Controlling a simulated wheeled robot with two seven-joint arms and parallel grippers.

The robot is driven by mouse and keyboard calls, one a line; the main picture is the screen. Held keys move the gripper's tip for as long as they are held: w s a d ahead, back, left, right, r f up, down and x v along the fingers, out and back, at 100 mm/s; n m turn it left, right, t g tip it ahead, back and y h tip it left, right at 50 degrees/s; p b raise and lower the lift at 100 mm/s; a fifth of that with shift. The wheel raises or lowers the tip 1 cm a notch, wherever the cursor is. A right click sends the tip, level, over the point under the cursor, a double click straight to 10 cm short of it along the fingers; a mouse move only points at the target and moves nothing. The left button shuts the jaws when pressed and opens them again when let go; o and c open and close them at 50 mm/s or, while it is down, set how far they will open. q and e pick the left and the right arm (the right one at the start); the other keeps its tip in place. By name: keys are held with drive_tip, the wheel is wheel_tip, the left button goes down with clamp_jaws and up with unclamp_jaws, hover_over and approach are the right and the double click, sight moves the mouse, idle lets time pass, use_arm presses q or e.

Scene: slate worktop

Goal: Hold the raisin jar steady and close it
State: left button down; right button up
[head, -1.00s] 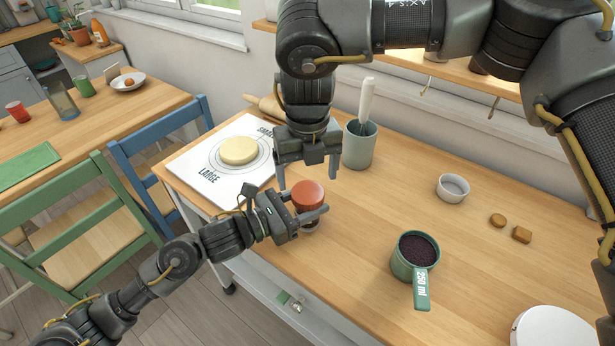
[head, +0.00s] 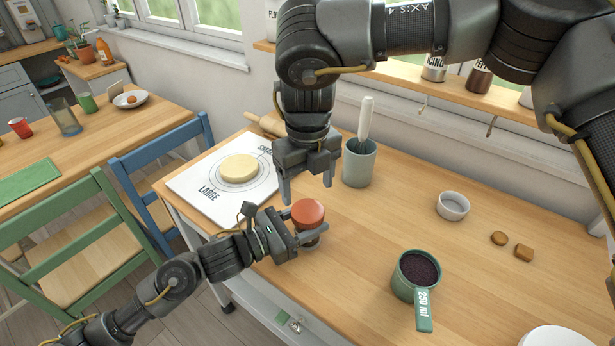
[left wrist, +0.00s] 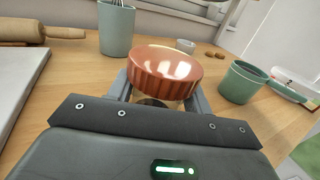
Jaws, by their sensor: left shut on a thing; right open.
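The raisin jar (head: 311,243) stands near the front edge of the wooden worktop. Its orange-red ribbed lid (head: 307,212) sits on top and looks slightly tilted in the left wrist view (left wrist: 164,72); I cannot tell if it is seated. My left gripper (head: 313,236) is shut on the jar below the lid, with its fingers on both sides of it.
A white mat (head: 205,190) with a round of dough (head: 238,168) lies left. A whisk cup (head: 359,165) stands behind the jar. A green measuring cup (head: 404,286), a small white bowl (head: 453,206) and two brown pieces (head: 523,252) are at right.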

sight(307, 210)
wheel_tip(307, 210, down, 7)
drive_tip(key=shift+r, duration=0.2)
idle(0.3)
drive_tip(key=c, duration=0.8)
use_arm(q)
drive_tip(key=shift+w, duration=0.1)
use_arm(e)
drive_tip(key=m, duration=0.3)
drive_tip(key=o, duration=1.1)
drive_tip(key=shift+c, duration=0.2)
